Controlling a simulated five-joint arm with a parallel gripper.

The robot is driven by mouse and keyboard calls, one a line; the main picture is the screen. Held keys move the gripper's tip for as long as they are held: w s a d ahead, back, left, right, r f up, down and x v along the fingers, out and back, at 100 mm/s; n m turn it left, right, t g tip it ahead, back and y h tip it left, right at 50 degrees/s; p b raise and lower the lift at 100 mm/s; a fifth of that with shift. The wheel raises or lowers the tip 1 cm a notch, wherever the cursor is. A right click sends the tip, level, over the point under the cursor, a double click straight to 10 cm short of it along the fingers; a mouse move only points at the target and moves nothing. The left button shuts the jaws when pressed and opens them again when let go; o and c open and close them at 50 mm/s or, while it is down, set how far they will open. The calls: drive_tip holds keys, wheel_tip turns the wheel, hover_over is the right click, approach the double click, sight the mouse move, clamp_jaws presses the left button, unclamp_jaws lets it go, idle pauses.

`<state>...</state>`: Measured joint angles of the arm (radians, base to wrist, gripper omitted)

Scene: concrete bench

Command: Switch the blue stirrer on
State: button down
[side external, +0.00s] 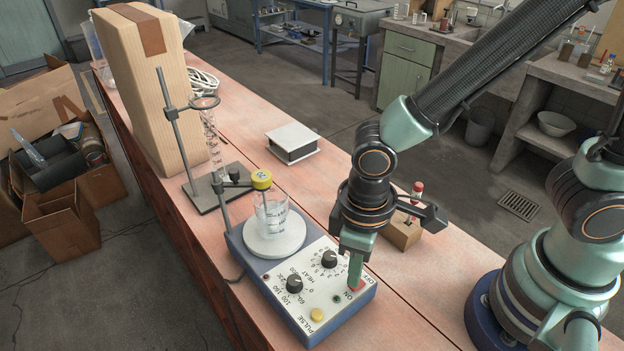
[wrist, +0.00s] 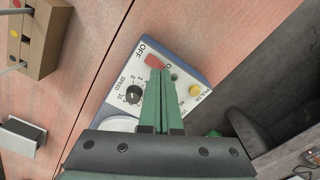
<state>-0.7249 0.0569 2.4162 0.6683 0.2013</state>
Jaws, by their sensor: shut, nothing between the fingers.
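The blue stirrer (side external: 341,318) stands on the bench with its white panel facing up. Its red rocker switch (wrist: 153,61) lies between the OFF and ON labels in the wrist view. In the side view only a bit of red (side external: 359,287) shows beside my fingertips. My gripper (side external: 354,284) points down, shut and empty, with its tips at the switch, toward the ON side. In the wrist view my gripper (wrist: 161,72) covers part of the panel by the switch. I cannot tell whether the tips touch it. A small lamp (side external: 336,297) on the panel looks dark.
A glass beaker (side external: 271,213) stands on the stirrer's plate (side external: 268,246). Behind it are a ring stand (side external: 211,193) and a tall box (side external: 150,90). A wooden block with a red-topped item (side external: 403,233) stands right of my gripper. Two black knobs and a yellow button share the panel.

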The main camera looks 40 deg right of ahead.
drive_tip(key=shift+f, duration=1)
idle(0.4)
drive_tip(key=shift+r, duration=3.55)
drive_tip(key=w+d+r+m+t, duration=0.2)
drive_tip(key=d+r, duration=0.3)
drive_tip(key=d, duration=0.4)
drive_tip(key=w+d+r+m+t, duration=0.3)
drive_tip(key=w+d+r+m, duration=0.1)
drive_tip(key=d, duration=0.6)
wheel_tip(320, 180, up, 3)
drive_tip(key=shift+w+f+t, duration=0.2)
drive_tip(key=shift+w+t, duration=0.1)
drive_tip(key=shift+w, duration=0.3)
